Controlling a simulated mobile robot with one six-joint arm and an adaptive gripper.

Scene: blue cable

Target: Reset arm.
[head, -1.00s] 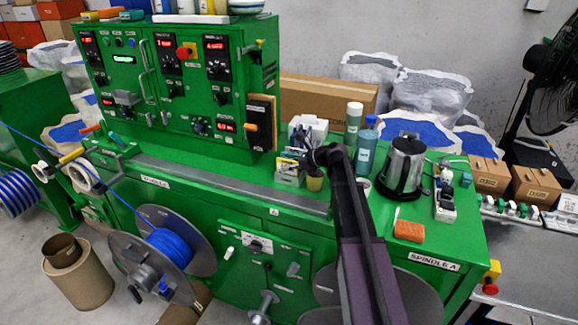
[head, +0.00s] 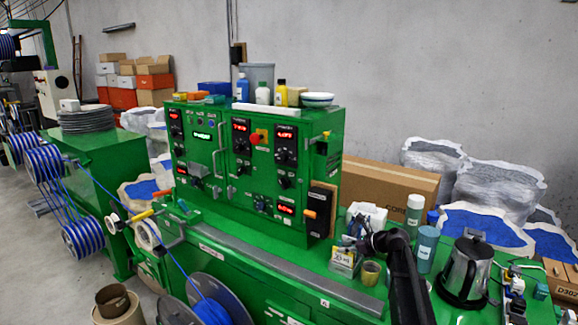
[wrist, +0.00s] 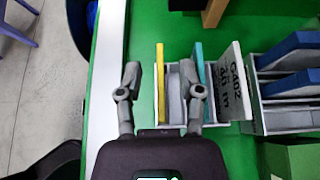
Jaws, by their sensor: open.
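My gripper shows in the wrist view (wrist: 160,90) with its two fingers spread apart. It is open and nothing is held between the fingers. Beyond and partly between the fingers is a small grey holder (wrist: 175,108) with a yellow and a teal upright piece and a white card (wrist: 236,80) with black writing. In the head view my dark arm (head: 405,280) rises from the bottom at the right of centre. The gripper's fingertips are too small to make out there, close to the small holder (head: 344,262) on the green machine's top.
The green control cabinet (head: 250,165) stands left of my arm. Blue cable (head: 180,262) runs to a spool (head: 212,308) at lower left.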

